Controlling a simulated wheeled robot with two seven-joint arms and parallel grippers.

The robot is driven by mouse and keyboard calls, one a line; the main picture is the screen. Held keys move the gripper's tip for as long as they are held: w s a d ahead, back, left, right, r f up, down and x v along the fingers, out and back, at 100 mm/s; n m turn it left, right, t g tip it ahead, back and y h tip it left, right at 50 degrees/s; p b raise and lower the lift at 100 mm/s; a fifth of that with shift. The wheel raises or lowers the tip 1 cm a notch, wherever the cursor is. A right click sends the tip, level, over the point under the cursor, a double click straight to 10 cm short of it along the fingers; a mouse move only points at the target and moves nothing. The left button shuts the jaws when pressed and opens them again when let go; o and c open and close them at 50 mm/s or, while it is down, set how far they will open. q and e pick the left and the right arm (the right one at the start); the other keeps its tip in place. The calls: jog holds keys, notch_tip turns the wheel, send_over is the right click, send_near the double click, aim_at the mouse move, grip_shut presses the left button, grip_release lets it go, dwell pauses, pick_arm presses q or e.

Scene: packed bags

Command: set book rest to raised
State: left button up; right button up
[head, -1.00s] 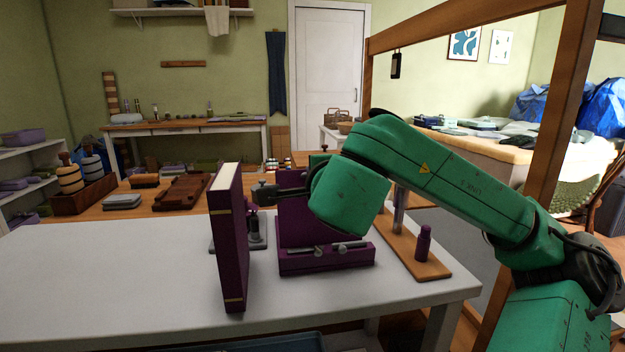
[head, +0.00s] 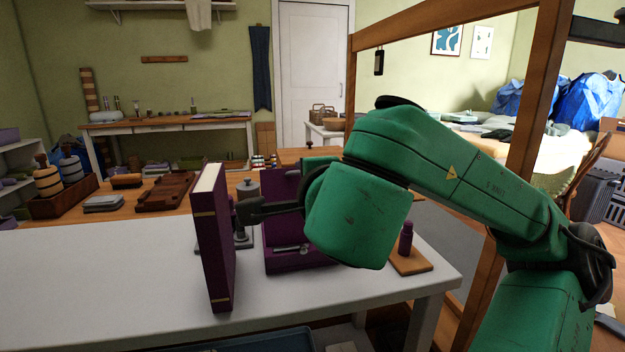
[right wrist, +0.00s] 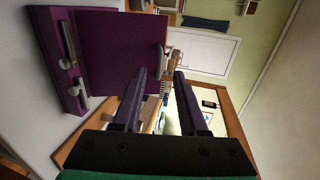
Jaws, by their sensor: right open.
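The book rest (head: 297,262) is dark purple, with a back panel standing up from a base that carries metal fittings. It stands on the white table, partly hidden behind my right arm in the head view. In the right wrist view the book rest (right wrist: 112,48) fills the upper left, panel and fittings showing. My right gripper (right wrist: 163,75) is open and empty, its dark fingers beside the panel's edge. In the head view the right gripper (head: 250,210) points left, between book and panel; contact cannot be told. My left gripper is not in view.
A thick purple book (head: 213,240) stands upright just left of the right gripper. A wooden board with a purple bottle (head: 406,238) lies to the right. A grey-lidded item (head: 246,190) stands behind the book. The white table (head: 100,270) is clear at left.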

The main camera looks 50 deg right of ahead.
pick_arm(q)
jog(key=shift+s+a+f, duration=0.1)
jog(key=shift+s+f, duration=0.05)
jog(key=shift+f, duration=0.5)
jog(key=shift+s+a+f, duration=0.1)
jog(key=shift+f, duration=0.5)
pick_arm(e)
jog(key=v, duration=0.7)
jog(key=shift+s+a, duration=0.2)
jog(key=shift+s, duration=0.05)
